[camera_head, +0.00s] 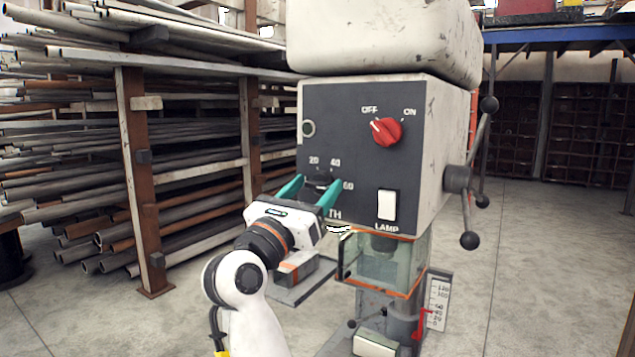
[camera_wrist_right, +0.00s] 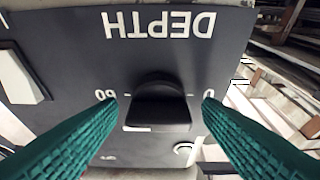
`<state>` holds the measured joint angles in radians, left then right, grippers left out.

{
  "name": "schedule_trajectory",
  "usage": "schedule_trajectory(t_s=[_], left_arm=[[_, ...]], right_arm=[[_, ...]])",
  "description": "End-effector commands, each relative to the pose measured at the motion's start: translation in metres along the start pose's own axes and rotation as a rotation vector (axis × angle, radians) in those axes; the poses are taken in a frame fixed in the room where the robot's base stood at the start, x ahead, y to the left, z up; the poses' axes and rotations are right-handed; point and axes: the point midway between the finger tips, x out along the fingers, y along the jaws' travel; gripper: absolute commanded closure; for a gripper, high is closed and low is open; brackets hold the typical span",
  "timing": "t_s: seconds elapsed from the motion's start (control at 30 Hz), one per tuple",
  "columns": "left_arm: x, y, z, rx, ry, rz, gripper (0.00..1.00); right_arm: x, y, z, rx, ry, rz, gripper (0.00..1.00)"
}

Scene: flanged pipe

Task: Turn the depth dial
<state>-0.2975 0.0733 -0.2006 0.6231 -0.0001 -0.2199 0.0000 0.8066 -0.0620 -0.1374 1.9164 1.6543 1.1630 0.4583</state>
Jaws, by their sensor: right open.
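The black depth dial (camera_head: 319,177) sits on the dark front panel of a drill press in the head view, partly hidden by my gripper. In the right wrist view the dial (camera_wrist_right: 158,104) is in the middle, below upside-down DEPTH lettering. My right gripper (camera_head: 315,184) reaches up to the dial with its teal fingers apart. In the right wrist view the open fingers (camera_wrist_right: 159,107) are on either side of the dial, with gaps between them and it. A short white mark shows at the dial's lower left there. My left gripper is out of view.
The panel also carries a red OFF/ON knob (camera_head: 386,131) and a white lamp switch (camera_head: 388,205). A clear guard (camera_head: 380,262) hangs below. Handles with black balls (camera_head: 470,240) stick out at the right. Pipe racks (camera_head: 130,150) stand at left; the floor at right is clear.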

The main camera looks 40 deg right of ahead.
Motion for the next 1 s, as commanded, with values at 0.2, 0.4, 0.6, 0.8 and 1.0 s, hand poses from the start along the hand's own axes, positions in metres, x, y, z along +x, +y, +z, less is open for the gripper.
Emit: schedule_trajectory(t_s=[0.2, 0.4, 0.6, 0.8, 1.0], left_arm=[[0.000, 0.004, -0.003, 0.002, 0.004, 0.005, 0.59], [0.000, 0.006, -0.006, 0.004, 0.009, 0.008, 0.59], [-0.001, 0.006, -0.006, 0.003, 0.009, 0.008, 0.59], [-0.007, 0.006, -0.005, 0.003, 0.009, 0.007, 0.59], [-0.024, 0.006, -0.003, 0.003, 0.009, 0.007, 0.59]], right_arm=[[0.000, 0.000, 0.000, 0.000, 0.000, 0.000, 0.40], [0.000, 0.000, 0.000, 0.000, 0.000, 0.000, 0.66], [0.000, 0.000, 0.000, -0.001, 0.000, -0.001, 0.85], [0.001, 0.000, -0.001, -0.030, -0.001, -0.012, 0.85], [0.002, 0.001, -0.003, -0.124, -0.003, -0.053, 0.85]])
